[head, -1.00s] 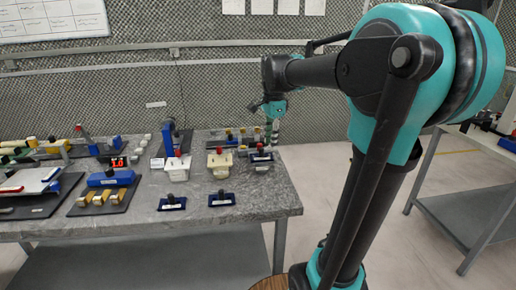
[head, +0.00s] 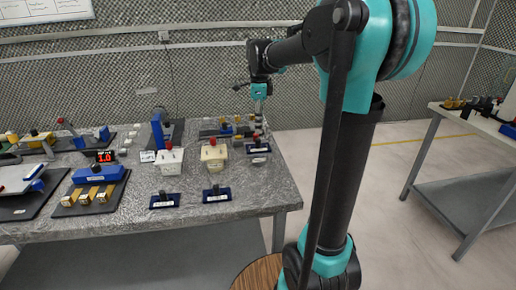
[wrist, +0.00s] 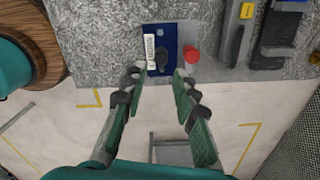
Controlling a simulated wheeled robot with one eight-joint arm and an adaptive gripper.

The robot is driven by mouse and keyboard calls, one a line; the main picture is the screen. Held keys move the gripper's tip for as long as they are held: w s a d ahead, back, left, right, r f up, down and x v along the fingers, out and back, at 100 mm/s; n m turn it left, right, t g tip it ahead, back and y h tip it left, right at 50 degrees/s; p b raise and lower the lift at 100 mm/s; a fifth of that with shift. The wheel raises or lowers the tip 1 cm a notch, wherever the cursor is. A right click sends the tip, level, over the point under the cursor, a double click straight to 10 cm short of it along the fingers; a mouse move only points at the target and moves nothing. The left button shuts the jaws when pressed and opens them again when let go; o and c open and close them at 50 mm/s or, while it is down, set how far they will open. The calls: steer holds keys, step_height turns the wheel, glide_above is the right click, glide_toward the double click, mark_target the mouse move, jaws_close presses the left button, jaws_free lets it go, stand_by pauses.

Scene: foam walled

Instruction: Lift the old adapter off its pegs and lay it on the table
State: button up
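A dark blue plate with a black knob and a white label (head: 258,149) sits near the table's right edge; I take it to be the old adapter, but its label is unreadable. In the wrist view the blue plate (wrist: 172,34) lies just beyond my fingertips, with its black knob between and slightly beyond them. A red knob stands close beside it. Any pegs under the plate are hidden. My gripper (wrist: 161,72) is open and empty, pointing down above the plate in the head view (head: 258,106).
Two similar blue plates, one left (head: 165,201) and one right (head: 217,194), lie along the front of the grey table (head: 240,228). White (head: 171,161) and cream (head: 214,157) blocks with red knobs stand behind them. Several other fixtures crowd the left. Bare tabletop lies at the front right.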

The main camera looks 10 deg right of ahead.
mark_target(258, 139)
steer(key=shift+w+a+f, duration=0.1)
steer(key=shift+f, duration=3.45)
jaws_close()
